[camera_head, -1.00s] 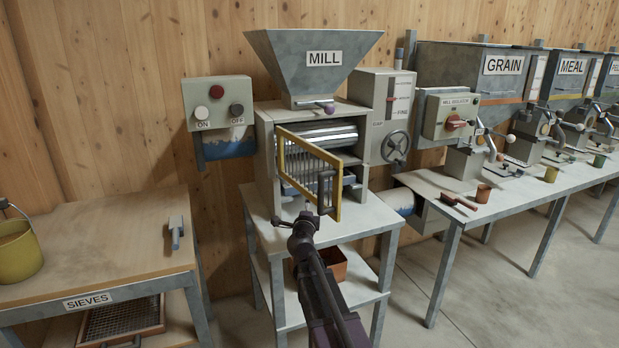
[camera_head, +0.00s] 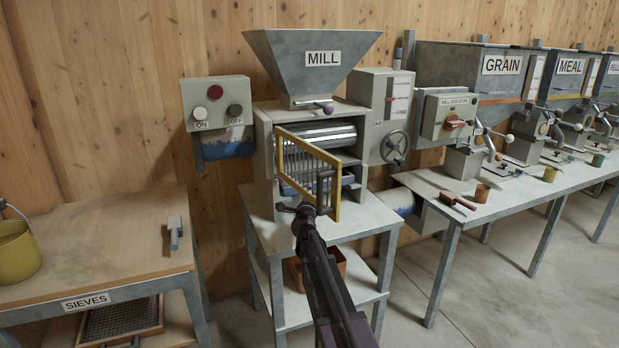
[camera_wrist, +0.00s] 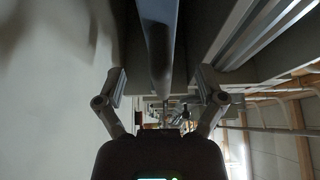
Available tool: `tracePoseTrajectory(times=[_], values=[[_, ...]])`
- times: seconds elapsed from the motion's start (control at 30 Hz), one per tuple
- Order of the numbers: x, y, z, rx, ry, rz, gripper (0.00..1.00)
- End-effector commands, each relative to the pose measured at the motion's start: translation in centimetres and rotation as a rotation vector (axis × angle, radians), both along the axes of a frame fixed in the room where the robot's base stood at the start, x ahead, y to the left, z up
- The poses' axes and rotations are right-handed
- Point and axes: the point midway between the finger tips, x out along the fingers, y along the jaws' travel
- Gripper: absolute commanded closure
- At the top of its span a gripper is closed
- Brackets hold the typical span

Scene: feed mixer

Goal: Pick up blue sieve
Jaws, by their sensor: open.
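A mesh sieve with a brown frame (camera_head: 122,322) lies on the shelf under the bench labelled SIEVES (camera_head: 130,282). The mill (camera_head: 322,100) stands in the middle, with its yellow-framed barred guard (camera_head: 338,210) swung open. My gripper (camera_head: 298,210) is in front of the mill, close to the guard's lower part. I cannot tell contact.
A brown container (camera_head: 330,262) sits on the mill's lower shelf. A long table (camera_head: 520,190) with hoppers stands at the right. Open floor lies between.

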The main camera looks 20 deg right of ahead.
Motion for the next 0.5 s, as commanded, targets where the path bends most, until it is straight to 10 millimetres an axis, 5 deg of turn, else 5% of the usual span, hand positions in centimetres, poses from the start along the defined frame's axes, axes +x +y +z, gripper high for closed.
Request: tracePoseTrajectory(times=[0.5], values=[[0.88, -0.36, 0.01, 0.000, 0.000, 0.001, 0.11]])
